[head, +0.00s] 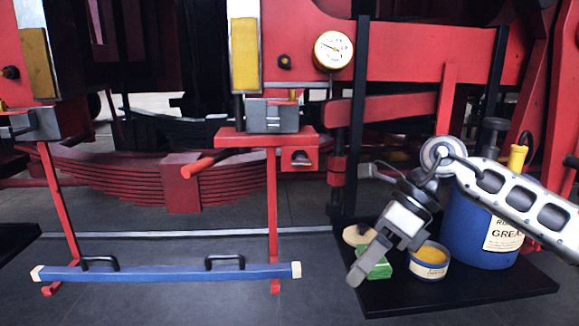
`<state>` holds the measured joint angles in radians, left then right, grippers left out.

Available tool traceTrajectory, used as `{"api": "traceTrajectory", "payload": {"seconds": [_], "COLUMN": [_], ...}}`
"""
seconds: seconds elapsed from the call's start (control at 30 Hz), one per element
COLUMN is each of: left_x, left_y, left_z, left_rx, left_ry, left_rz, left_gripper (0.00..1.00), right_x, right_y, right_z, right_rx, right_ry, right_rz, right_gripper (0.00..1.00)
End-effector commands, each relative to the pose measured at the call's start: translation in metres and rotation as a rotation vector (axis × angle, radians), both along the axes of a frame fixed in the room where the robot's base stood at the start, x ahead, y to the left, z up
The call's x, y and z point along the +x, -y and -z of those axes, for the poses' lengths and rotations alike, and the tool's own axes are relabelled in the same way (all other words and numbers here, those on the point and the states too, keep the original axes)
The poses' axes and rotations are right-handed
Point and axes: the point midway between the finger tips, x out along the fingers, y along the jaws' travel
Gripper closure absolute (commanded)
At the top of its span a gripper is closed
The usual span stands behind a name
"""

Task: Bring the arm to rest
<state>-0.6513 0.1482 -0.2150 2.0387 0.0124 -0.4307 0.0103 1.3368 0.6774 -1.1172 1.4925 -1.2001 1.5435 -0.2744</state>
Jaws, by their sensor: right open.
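My right arm (520,197) comes in from the right edge, bent down at the wrist. My right gripper (370,262) is open and empty. It hangs above the left part of a black mat, in front of a green block (378,266) that it partly hides. Whether it touches the block cannot be told. My left gripper does not show.
On the black mat (470,295) stand a small tin of yellow grease (429,264), a blue grease bucket (465,232) and a tan round item (356,235). A blue bar (165,273) with two handles lies left. Red locomotive framing with a gauge (333,50) rises behind.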

Motion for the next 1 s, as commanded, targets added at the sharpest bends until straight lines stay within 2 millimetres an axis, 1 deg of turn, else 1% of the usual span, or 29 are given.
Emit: {"api": "traceTrajectory", "payload": {"seconds": [0.03, 0.07, 0.1, 0.2, 0.27, 0.3, 0.37, 0.4, 0.47, 0.57, 0.67, 0.7, 0.77, 0.8, 0.87, 0.9, 0.97, 1.0], "left_x": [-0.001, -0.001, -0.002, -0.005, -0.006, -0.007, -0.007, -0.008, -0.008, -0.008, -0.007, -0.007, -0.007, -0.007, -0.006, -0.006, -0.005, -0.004], "left_y": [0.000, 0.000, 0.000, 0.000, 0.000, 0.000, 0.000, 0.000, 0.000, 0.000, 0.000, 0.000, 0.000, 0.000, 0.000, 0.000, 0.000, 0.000], "left_z": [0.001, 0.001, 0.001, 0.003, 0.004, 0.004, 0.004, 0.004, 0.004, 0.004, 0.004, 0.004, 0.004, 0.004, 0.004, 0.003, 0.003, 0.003], "left_rx": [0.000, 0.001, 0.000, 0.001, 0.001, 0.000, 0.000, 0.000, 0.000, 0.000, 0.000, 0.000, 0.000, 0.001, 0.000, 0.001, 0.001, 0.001], "left_ry": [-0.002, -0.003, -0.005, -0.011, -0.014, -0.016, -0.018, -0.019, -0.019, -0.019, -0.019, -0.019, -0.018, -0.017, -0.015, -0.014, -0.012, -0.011], "left_rz": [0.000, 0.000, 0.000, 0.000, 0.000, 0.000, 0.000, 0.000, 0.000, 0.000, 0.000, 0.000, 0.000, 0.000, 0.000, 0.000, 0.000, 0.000], "left_gripper": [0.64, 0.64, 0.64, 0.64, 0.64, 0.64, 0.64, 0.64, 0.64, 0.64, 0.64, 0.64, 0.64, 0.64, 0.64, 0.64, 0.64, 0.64], "right_x": [-0.014, -0.021, -0.031, -0.050, -0.056, -0.056, -0.054, -0.050, -0.042, -0.029, -0.025, -0.029, -0.040, -0.051, -0.072, -0.087, -0.109, -0.124], "right_y": [-0.030, -0.047, -0.069, -0.112, -0.128, -0.135, -0.139, -0.137, -0.130, -0.107, -0.074, -0.060, -0.038, -0.025, -0.008, 0.002, 0.013, 0.020], "right_z": [0.015, 0.019, 0.022, 0.020, 0.015, 0.012, 0.010, 0.012, 0.019, 0.047, 0.095, 0.120, 0.159, 0.185, 0.219, 0.239, 0.264, 0.277], "right_rx": [0.120, 0.203, 0.318, 0.600, 0.759, 0.859, 0.999, 1.084, 1.201, 1.359, 1.465, 1.491, 1.511, 1.511, 1.496, -1.452, -1.308, -1.228], "right_ry": [-0.067, -0.108, -0.171, -0.350, -0.472, -0.555, -0.690, -0.781, -0.922, -1.163, -1.402, -1.495, -1.629, -1.706, -1.806, 1.829, 1.747, 1.699], "right_rz": [-0.001, 0.009, 0.035, 0.138, 0.228, 0.299, 0.421, 0.515, 0.666, 0.955, 1.285, 1.430, 1.648, 1.788, 1.980, -2.058, -2.033, -2.018], "right_gripper": [0.59, 0.59, 0.59, 0.59, 0.59, 0.59, 0.59, 0.59, 0.59, 0.59, 0.59, 0.59, 0.59, 0.59, 0.59, 0.59, 0.59, 0.59]}}
